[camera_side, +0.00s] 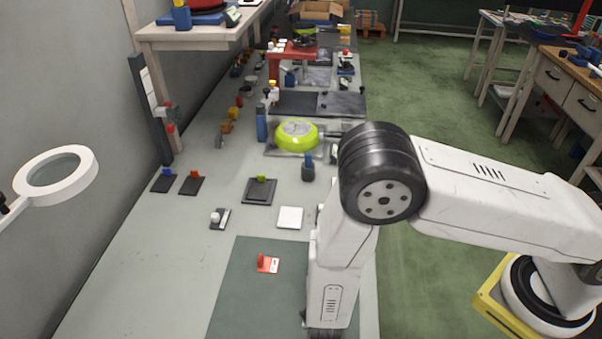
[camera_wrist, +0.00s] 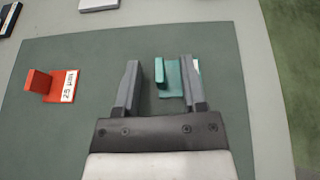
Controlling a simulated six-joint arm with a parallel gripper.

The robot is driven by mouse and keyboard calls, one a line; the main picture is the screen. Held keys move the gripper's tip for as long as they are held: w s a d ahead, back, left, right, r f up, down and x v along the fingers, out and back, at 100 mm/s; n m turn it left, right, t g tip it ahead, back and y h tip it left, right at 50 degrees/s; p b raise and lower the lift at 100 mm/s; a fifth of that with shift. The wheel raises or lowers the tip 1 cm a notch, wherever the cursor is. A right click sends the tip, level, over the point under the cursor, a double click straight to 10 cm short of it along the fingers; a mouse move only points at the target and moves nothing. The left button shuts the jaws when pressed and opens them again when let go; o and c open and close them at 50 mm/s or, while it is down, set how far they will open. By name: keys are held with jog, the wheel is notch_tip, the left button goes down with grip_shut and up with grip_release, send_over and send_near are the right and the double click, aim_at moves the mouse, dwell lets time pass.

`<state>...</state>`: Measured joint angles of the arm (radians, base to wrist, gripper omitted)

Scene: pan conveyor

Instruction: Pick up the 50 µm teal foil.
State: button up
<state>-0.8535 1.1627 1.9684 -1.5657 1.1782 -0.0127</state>
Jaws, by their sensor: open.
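The teal foil piece (camera_wrist: 172,82) lies on the dark green mat (camera_wrist: 215,50) in the wrist view, with a small upright tab on its left side. My gripper (camera_wrist: 160,72) is open, and its two grey fingers reach to either side of the upright tab. The right finger overlaps part of the teal piece, so its right side is partly hidden. No thickness marking is readable on it. In the side view my arm hides the teal piece and the gripper's fingertips.
A red piece with an upright tab (camera_wrist: 45,84) and a white label reading 25 lies left on the mat; it also shows in the side view (camera_side: 267,263). A white square plate (camera_side: 290,217) and a dark square plate (camera_side: 259,191) lie beyond. The mat between red and teal is clear.

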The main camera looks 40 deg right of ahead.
jog(key=shift+w, duration=0.1)
dwell(0.4)
grip_shut()
jog(key=shift+r, duration=0.1)
jog(key=shift+r, duration=4.85)
